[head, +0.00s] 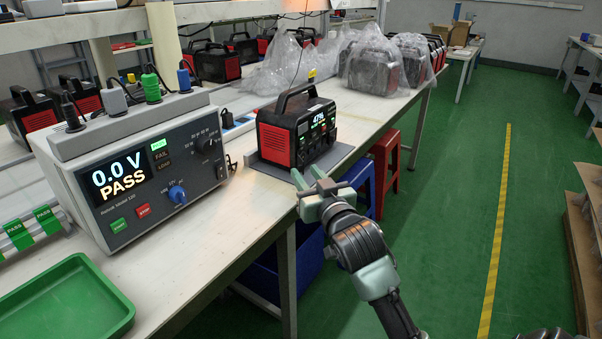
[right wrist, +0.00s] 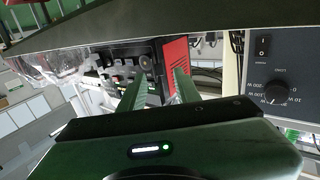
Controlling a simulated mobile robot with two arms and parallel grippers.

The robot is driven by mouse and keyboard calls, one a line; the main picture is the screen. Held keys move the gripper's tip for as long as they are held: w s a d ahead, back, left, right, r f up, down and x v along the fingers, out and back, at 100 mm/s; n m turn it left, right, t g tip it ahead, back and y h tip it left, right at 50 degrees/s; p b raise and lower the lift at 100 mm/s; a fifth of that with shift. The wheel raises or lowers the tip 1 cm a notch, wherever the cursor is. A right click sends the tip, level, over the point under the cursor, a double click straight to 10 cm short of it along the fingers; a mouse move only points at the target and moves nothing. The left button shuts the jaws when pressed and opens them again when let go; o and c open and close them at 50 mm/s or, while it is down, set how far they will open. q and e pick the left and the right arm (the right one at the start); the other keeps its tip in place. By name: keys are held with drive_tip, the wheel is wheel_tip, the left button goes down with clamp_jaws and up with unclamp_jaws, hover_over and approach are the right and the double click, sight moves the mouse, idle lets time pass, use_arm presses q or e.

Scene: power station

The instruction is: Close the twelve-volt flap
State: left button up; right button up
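The power station (head: 283,135), black with red side panels and a top handle, stands on a grey mat on the bench. Its front, with a lit display, faces right toward the aisle. In the right wrist view, its dark front panel (right wrist: 122,72) with sockets and its red side (right wrist: 177,52) appear turned sideways. The twelve-volt flap is too small to make out, so I cannot tell its position. My right gripper (head: 308,174) is in front of the station's lower front, fingers apart and empty; it also shows in the right wrist view (right wrist: 158,80). My left gripper is not in view.
A grey tester (head: 140,170) reading "0.0 V PASS" stands left of the station. A green tray (head: 65,300) lies at the bench's near left. Bagged stations (head: 375,65) stand farther back. The green aisle is clear.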

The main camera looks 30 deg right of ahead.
drive_tip(key=shift+x, duration=1.4)
clamp_jaws()
drive_tip(key=shift+d+y, duration=0.1)
drive_tip(key=shift+y, duration=0.2)
